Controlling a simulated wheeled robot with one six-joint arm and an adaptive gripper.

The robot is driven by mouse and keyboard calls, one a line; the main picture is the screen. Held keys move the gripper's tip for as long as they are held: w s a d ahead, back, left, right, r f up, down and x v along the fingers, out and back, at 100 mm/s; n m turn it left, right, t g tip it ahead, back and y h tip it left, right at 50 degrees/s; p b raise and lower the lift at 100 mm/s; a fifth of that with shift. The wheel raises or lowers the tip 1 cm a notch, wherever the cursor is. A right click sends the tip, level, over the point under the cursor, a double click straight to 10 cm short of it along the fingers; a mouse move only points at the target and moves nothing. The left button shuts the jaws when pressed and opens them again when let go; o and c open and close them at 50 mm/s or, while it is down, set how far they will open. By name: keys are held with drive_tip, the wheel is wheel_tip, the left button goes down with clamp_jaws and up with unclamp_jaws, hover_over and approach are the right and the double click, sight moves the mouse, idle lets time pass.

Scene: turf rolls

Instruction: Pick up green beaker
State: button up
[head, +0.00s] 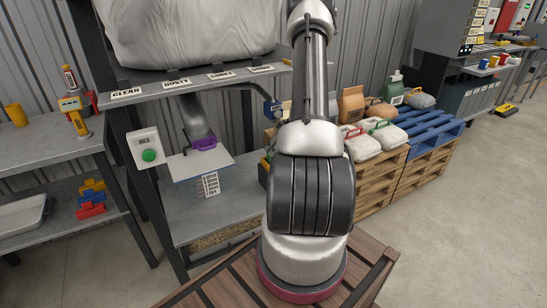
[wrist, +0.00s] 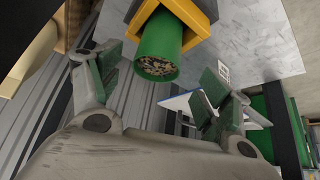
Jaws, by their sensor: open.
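A green beaker (wrist: 157,38) shows in the top middle of the wrist view. Its round opening faces the camera, and mixed grain or seed is visible inside. A yellow and dark holder (wrist: 199,22) sits around its far part. My gripper (wrist: 162,68) is open and empty, with green pads on both fingers. The beaker appears between and beyond the fingers, with a gap on each side; the exact depth is hard to tell. In the head view I cannot make out the beaker or my gripper; my arm blocks the middle.
In the head view, a grey shelf (head: 200,88) with label plates carries a large white bag (head: 185,30). A purple spout (head: 204,144) hangs below it. A left bench (head: 40,142) holds small items. Pallets (head: 420,158) with bags stand right; the floor (head: 470,230) there is clear.

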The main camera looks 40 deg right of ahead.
drive_tip(key=x, duration=0.4)
drive_tip(key=shift+w+d+f, duration=0.15)
drive_tip(key=shift+d+f, duration=0.05)
drive_tip(key=shift+f, duration=0.2)
drive_tip(key=shift+c, duration=0.2)
drive_tip(key=c, duration=1.2)
